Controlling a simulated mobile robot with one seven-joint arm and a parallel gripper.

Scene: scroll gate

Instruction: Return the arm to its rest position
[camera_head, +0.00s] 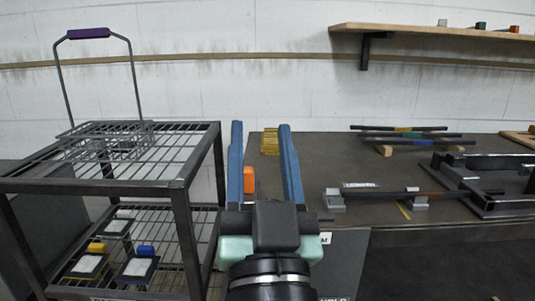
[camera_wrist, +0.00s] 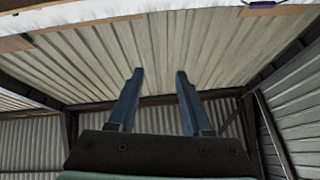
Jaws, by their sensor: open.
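My gripper (camera_head: 261,150) is in the lower middle of the head view, with its two long blue fingers apart and nothing held between them. Its fingers appear in front of the dark table (camera_head: 330,158). An orange block (camera_head: 249,180) shows between the fingers, close to the left one, and seems to lie beyond them. In the wrist view my gripper (camera_wrist: 157,95) is also open and empty, pointing towards a ribbed metal ceiling or wall.
A metal rack (camera_head: 180,183) stands at left, with a wire basket (camera_head: 105,140) with a purple handle on top. Rods (camera_head: 405,128) and a black frame (camera_head: 485,180) lie on the table at right. A wooden shelf (camera_head: 430,31) is above.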

